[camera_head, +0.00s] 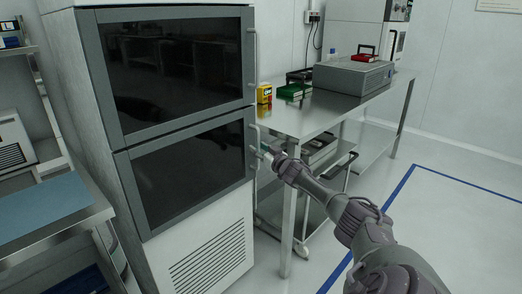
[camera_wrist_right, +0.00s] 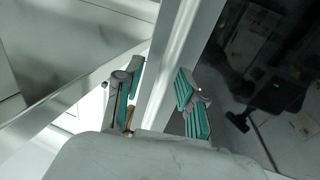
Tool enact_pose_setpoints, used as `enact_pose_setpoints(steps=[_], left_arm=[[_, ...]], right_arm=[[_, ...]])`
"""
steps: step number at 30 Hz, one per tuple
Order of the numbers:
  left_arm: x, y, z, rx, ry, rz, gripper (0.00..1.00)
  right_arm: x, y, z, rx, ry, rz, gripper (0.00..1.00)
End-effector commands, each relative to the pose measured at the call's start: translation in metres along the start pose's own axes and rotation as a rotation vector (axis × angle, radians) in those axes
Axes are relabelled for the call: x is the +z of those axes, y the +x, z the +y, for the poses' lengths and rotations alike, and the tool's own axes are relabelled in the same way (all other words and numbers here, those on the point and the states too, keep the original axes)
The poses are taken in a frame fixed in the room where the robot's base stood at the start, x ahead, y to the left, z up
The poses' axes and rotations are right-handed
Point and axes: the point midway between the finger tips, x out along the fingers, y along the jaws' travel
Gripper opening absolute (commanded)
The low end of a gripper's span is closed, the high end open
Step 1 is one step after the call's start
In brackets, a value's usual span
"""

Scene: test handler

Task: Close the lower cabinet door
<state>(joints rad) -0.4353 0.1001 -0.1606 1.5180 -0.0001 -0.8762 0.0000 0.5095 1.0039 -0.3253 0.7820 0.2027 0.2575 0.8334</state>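The lower cabinet door (camera_head: 190,170) is a dark glass panel in a grey frame, below the similar upper door (camera_head: 175,70). It looks flush or nearly flush with the cabinet; a small gap cannot be told. A slim handle runs along its right edge. My right gripper (camera_head: 262,152) is at that right edge. In the right wrist view the gripper (camera_wrist_right: 158,82) has its teal-padded fingers apart, with a light vertical frame strip (camera_wrist_right: 176,60) seen between and beyond them. Contact with the handle cannot be told. My left gripper is not in view.
A steel table (camera_head: 310,118) stands right of the cabinet, close to my right arm, carrying a grey box (camera_head: 350,77), a green box (camera_head: 294,90) and a yellow box (camera_head: 264,93). A cart stands beneath it. A bench (camera_head: 50,215) is at left. Floor at right is clear.

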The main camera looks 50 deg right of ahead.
Motion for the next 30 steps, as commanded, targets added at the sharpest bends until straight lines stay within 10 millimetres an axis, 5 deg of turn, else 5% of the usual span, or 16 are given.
enact_pose_setpoints(steps=[8,30], left_arm=[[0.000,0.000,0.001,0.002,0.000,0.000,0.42],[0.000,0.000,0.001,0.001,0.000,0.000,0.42]], right_arm=[[0.003,-0.014,-0.001,-0.002,0.000,-0.003,0.39],[0.003,-0.109,0.001,0.000,0.002,-0.004,0.39]])
